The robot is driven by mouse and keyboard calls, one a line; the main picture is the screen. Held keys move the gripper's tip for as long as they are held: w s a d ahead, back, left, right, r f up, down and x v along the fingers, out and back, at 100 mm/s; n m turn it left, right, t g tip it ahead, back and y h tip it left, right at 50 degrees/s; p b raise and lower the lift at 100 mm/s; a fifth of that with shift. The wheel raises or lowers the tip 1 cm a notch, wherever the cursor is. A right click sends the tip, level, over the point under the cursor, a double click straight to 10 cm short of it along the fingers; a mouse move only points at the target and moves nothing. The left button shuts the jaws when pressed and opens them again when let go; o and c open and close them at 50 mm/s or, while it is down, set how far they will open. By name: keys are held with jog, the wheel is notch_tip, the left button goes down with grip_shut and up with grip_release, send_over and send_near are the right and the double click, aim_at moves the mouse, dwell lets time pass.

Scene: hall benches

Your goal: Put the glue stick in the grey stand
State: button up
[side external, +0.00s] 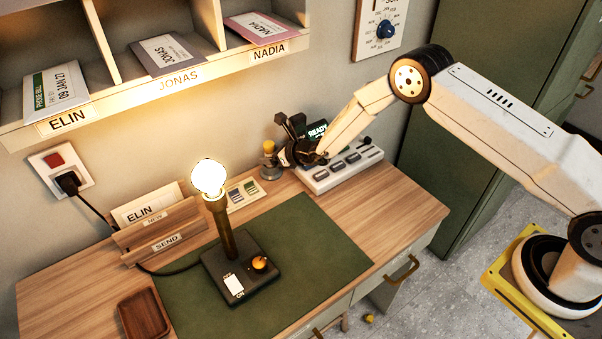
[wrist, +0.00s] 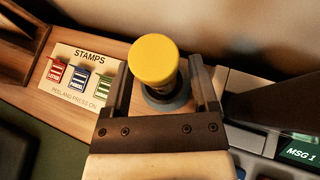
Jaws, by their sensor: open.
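The glue stick (side external: 269,146) with its yellow cap stands upright in the small round grey stand (side external: 270,172) at the back of the desk. In the wrist view the yellow cap of the glue stick (wrist: 153,60) rises above the grey ring of the stand (wrist: 168,101), which hides the stick's lower end. My gripper (side external: 289,121) is open, just right of the stick in the side view. In the wrist view the fingers of my gripper (wrist: 160,70) lie on either side of the stick with gaps, not closed on it.
A light-coloured console (side external: 340,170) with a lit display stands close to the right of the stand. A stamp card (side external: 243,194) lies to its left. A lit lamp (side external: 230,250) stands on the green mat (side external: 320,250). Shelves (side external: 180,85) overhang the back left.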

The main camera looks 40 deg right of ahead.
jog(key=v, duration=1.1)
dwell(0.3)
jog(key=shift+s, duration=0.15)
dwell(0.4)
jog(key=s+a+r+n+g+y, duration=0.1)
jog(key=s+a+r+n+g, duration=0.1)
jog(key=s+r+n+g, duration=0.4)
jog(key=s+a+r+n+g+y, duration=0.1)
jog(key=s+n, duration=0.7)
jog(key=n, duration=0.1)
jog(key=s+d+r+n+h, duration=0.2)
jog(key=s+d+n, duration=0.3)
jog(key=n, duration=0.3)
jog(key=s+d+r+n+g+h, duration=0.1)
jog(key=s+d+r+n+h, duration=0.2)
jog(key=s+n, duration=0.5)
jog(key=shift+s+d+r+n+g+h, duration=0.3)
jog(key=shift+d+h, duration=0.6)
jog(key=shift+d, duration=0.3)
